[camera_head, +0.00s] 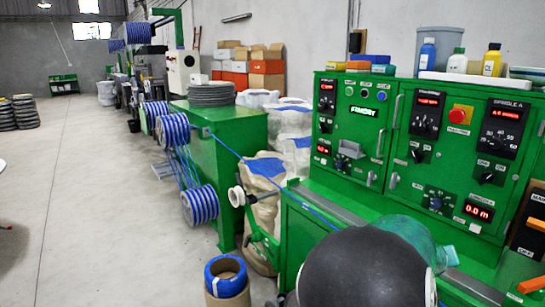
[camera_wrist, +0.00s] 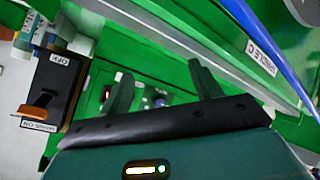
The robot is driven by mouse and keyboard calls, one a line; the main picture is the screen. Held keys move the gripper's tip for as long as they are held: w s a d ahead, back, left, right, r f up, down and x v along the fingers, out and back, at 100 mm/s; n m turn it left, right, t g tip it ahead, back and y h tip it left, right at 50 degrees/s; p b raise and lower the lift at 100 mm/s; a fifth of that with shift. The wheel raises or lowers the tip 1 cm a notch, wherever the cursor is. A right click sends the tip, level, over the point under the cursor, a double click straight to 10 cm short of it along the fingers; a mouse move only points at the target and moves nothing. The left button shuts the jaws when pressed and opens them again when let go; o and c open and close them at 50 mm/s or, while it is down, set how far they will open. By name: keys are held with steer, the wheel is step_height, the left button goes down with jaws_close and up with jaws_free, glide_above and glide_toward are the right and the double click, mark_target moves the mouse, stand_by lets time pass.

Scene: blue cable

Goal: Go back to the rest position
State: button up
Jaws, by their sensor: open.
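My gripper (camera_wrist: 161,72) shows in the wrist view with its two dark fingers spread apart and nothing visible between them. Behind the fingers is a green panel with a small red light. A blue cable (camera_wrist: 272,50) crosses the upper right of the wrist view, apart from the fingers. In the head view the blue cable (camera_head: 235,152) runs from the striped spools to the green machine. My dark, rounded arm part fills the bottom right of the head view and hides part of the machine's front; the fingers are not clear there.
A green control cabinet (camera_head: 345,160) with dials and red displays stands at the right, with bottles (camera_head: 427,55) on top. Blue-wound spools (camera_head: 200,204) line the machine. The floor at left is open.

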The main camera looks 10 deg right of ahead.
steer(key=a+f+y, duration=0.2)
steer(key=a+y, duration=0.6)
steer(key=a, duration=1.3)
steer(key=s+a+r+n, duration=0.2)
steer(key=s+a+r, duration=0.2)
steer(key=s+a, duration=0.4)
steer(key=s+a+r+n+y, duration=0.1)
steer(key=s+a+r+n, duration=0.1)
steer(key=s+a, duration=0.6)
steer(key=a+r, duration=0.1)
steer(key=a, duration=0.2)
steer(key=shift+r, duration=0.4)
steer(key=c, duration=0.6)
steer(key=shift+d, duration=0.1)
steer(key=shift+d, duration=0.1)
